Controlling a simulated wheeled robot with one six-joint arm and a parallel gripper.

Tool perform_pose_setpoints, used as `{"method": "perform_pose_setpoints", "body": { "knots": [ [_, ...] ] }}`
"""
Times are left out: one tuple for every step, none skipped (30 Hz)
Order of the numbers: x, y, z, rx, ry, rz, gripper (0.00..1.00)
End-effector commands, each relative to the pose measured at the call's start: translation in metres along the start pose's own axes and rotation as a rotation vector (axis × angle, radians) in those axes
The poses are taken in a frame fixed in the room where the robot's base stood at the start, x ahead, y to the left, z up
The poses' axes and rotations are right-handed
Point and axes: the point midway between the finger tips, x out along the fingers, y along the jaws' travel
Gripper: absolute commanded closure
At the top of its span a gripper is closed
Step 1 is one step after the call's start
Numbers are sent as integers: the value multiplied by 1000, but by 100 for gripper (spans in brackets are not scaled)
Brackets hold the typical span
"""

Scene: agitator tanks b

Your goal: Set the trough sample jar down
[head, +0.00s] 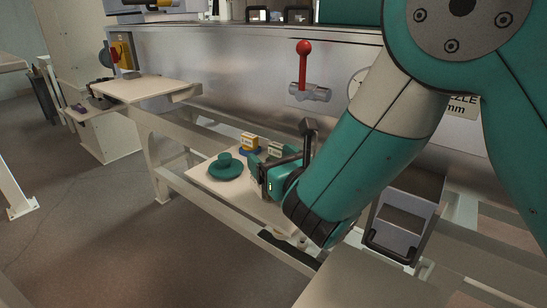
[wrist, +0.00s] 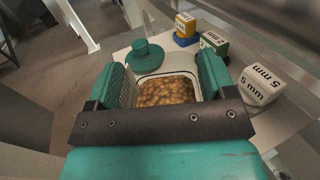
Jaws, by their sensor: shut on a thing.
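The sample jar (wrist: 167,91) is an open, squarish pale container filled with brown pellets. It sits between the two teal fingers of my gripper (wrist: 163,66), which is shut on its sides. In the head view my gripper (head: 270,178) is low over the pale shelf (head: 203,182) and hides most of the jar. I cannot tell whether the jar's base touches the shelf. A round teal lid with a knob (head: 226,168) lies on the shelf, left of my gripper; it also shows in the wrist view (wrist: 146,56).
A yellow and blue block (head: 249,143), a green and white block (wrist: 214,42) and a white "5 mm" block (wrist: 261,86) stand close by on the shelf. Frame rails (head: 215,207) edge the shelf. A red-knobbed lever (head: 304,68) sticks out from the metal tank wall behind.

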Motion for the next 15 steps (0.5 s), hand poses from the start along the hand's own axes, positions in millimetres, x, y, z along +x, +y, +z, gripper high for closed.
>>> {"method": "perform_pose_setpoints", "body": {
  "knots": [
    [0,0,-14,-1,-1,1,59],
    [0,0,-17,-1,-1,1,59],
    [0,0,-19,0,-2,1,59],
    [0,0,-20,1,-2,1,59],
    [0,0,-20,1,-2,1,59],
    [0,0,-19,1,-2,1,59],
    [0,0,-18,1,-2,1,59],
    [0,0,-18,1,-2,1,59],
    [0,0,-17,1,-2,1,59],
    [0,0,-17,1,-2,1,59],
    [0,0,-17,1,-2,1,59],
    [0,0,-17,1,-2,1,59],
    [0,0,-18,1,-2,1,59],
    [0,0,-19,1,-2,1,59],
    [0,0,-20,0,-2,1,59]
  ]
}}
